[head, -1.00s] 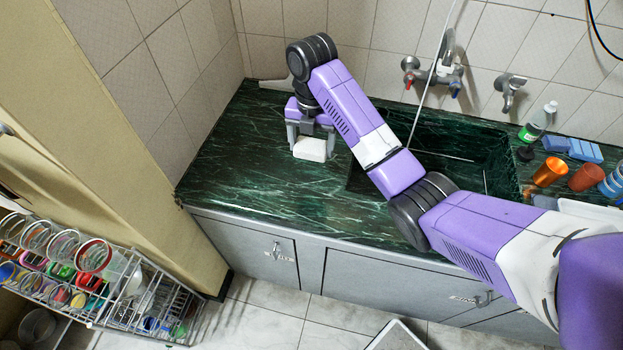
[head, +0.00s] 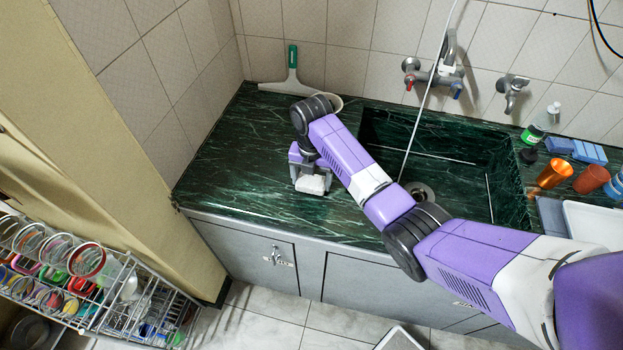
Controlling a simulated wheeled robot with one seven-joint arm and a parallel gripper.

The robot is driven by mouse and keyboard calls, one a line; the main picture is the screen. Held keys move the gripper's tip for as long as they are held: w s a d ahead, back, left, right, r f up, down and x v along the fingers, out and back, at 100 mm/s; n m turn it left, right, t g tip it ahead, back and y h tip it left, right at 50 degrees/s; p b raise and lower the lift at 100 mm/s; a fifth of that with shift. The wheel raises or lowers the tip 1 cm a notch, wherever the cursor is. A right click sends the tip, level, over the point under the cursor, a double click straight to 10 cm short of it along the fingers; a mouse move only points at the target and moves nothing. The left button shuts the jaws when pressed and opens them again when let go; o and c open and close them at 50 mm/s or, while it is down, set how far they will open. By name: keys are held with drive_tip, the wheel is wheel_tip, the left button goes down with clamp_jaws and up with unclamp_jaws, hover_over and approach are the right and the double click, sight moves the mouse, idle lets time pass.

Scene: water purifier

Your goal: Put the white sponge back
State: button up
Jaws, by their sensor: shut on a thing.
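The white sponge (head: 313,184) is a small pale block over the green marble counter (head: 225,180), left of the sink, near the counter's front edge. My gripper (head: 311,180) is shut on it, with a grey finger at each side. I cannot tell whether the sponge touches the counter or is held just above it. My arm hides part of the counter and the sink's left edge.
A squeegee with a green handle (head: 292,70) leans at the back wall, with a pale round bowl partly hidden behind my arm. The sink (head: 450,150) is right of the gripper. Blue sponges (head: 588,151), an orange cup (head: 553,174) and a bottle (head: 541,124) stand at the right. The counter's left part is clear.

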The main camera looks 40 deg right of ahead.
sight(311, 180)
drive_tip(key=shift+f, duration=0.15)
drive_tip(key=o, duration=1.5)
drive_tip(key=shift+c, duration=0.2)
wheel_tip(311, 180, up, 12)
